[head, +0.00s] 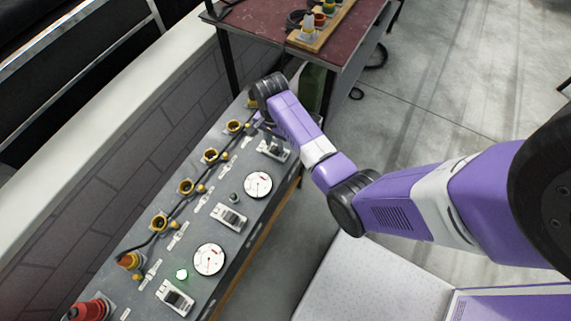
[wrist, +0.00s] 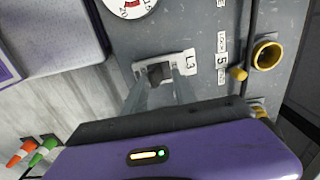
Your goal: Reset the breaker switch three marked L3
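The L3 breaker (wrist: 140,70) is a pale plate with a dark, blocky switch (wrist: 160,73) and an "L3" label (wrist: 190,61), on the grey panel. My gripper (wrist: 161,80) reaches toward it, with its two grey fingers apart and their tips at either side of the dark switch. I cannot tell whether the fingers touch the switch. In the head view the breaker (head: 272,151) is at the far end of the panel, beside my wrist, and my fingers are mostly hidden behind the arm.
A dark red table (head: 270,30) stands beyond the panel. Open floor (head: 440,90) lies to the right.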

